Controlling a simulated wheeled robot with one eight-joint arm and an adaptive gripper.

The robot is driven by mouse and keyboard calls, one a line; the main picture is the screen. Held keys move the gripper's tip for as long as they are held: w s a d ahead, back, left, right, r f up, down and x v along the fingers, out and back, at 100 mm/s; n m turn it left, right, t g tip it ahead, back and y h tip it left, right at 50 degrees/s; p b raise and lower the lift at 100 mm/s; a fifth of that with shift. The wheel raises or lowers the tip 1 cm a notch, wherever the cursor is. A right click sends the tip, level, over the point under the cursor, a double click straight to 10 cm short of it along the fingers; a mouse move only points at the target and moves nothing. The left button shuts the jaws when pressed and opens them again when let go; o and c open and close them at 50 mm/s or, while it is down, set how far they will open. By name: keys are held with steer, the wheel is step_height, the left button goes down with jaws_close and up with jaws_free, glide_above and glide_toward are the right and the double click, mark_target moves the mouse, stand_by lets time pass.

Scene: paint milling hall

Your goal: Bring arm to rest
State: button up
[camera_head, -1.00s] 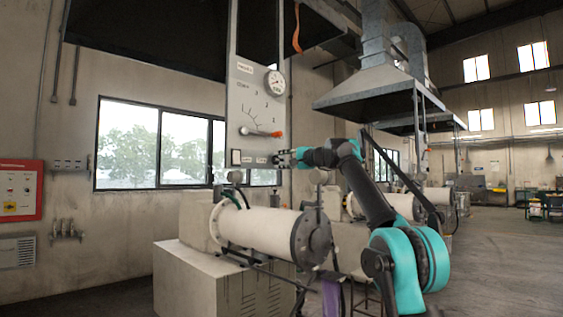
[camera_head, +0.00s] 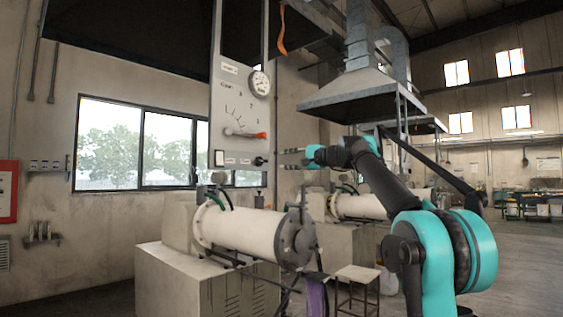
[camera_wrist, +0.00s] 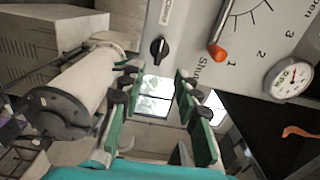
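My gripper (camera_head: 281,158) is raised in the middle of the head view, just right of the grey control panel (camera_head: 233,95). Its fingers point left toward the panel, with a visible gap. In the wrist view my gripper (camera_wrist: 155,108) has its green-lined fingers spread apart, with only window and wall showing between them. The panel carries a black rotary knob (camera_head: 258,161), also in the wrist view (camera_wrist: 159,47), a lever with an orange end (camera_head: 261,135) and a round gauge (camera_head: 260,83). The lever's orange end also shows in the wrist view (camera_wrist: 217,53).
A white cylindrical mill (camera_head: 240,229) on a block base stands below the panel, left of my arm. A second mill (camera_head: 375,205) and a stool (camera_head: 357,275) are behind. An extraction hood (camera_head: 362,98) hangs above. Open floor lies at the right.

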steer(key=shift+s+d, duration=0.1)
stand_by(0.4)
steer(key=s+d+f+n+g+h, duration=0.15)
steer(key=s+f, duration=0.35)
steer(key=f, duration=0.8)
steer(key=s+d+f+n+g+h, duration=0.1)
steer(key=s+d+f+n+h, duration=0.3)
steer(key=f, duration=0.9)
steer(key=s+d+f+g+h, duration=0.15)
steer(key=s+f, duration=0.45)
steer(key=f, duration=0.7)
steer(key=s+d+f+g+h, duration=0.1)
steer(key=s+d+f+h, duration=0.1)
steer(key=s+d+f, duration=0.3)
steer(key=s+d+f+n+g+h, duration=0.1)
steer(key=s+d+f, duration=0.5)
steer(key=s+f, duration=0.8)
steer(key=s+d+f+n+h, duration=0.1)
steer(key=s+d+f+h, duration=0.3)
steer(key=s+f, duration=0.5)
step_height(320, 180, down, 4)
steer(key=shift+s+d+g, duration=0.15)
steer(key=shift+d+g, duration=0.25)
steer(key=shift+d, duration=0.25)
